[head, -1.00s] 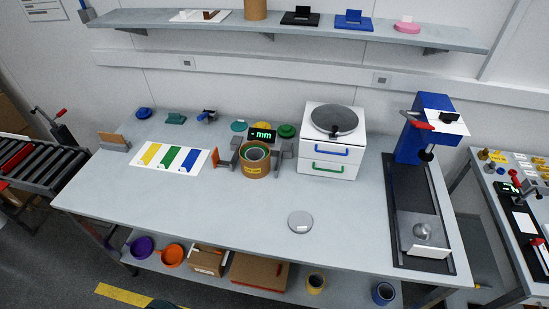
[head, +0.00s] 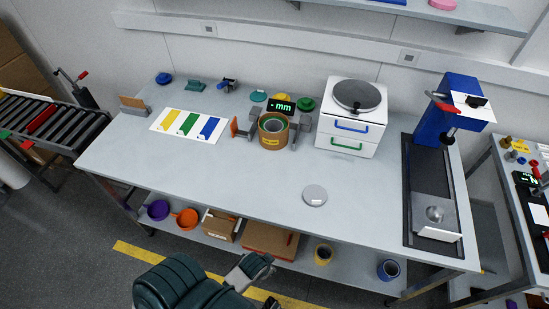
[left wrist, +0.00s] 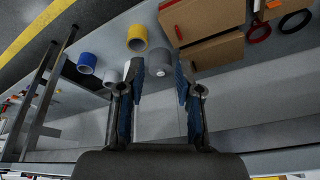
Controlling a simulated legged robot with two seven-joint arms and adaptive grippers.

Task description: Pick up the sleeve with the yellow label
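A short sleeve with a yellow band (head: 323,254) stands on the lower shelf under the bench, right of the cardboard boxes. It also shows in the left wrist view (left wrist: 137,38), top left of the fingers. A blue-banded sleeve (head: 388,270) stands to its right; the left wrist view shows it too (left wrist: 87,62). A brown ring on the bench (head: 272,132) also carries a yellow label. My left gripper (left wrist: 159,78) is open and empty, its fingers wide apart, clear of the sleeves. In the head view my arm is low before the bench. My right gripper is not in view.
A grey cylinder (left wrist: 158,62) lies beyond my left fingertips. A grey disc (head: 315,195) lies on the bench.

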